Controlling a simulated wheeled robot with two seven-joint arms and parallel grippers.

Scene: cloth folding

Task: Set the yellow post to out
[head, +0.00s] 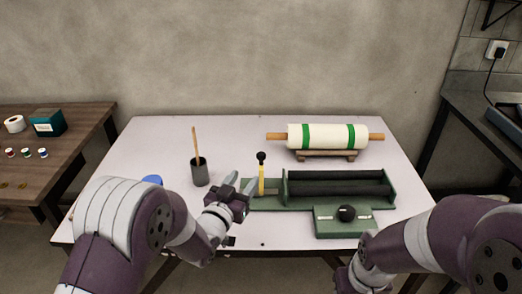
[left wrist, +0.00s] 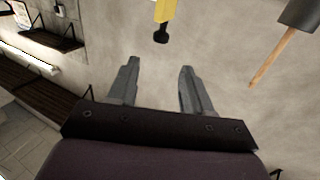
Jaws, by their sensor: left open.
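The yellow post (head: 262,182) with a black knob on top stands upright at the left end of a green device (head: 298,204) on the table. My left gripper (head: 238,190) is open and empty, just left of the post and close to it. In the left wrist view the yellow post (left wrist: 165,12) appears upside down at the top edge, beyond the gap between the open fingers (left wrist: 158,68) and apart from them.
A dark cup (head: 200,174) with a wooden stick stands left of the post. A white roll with green bands (head: 328,136) lies on a wooden stand behind the device. A blue object (head: 152,180) is partly hidden behind my left arm. The table's back left is clear.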

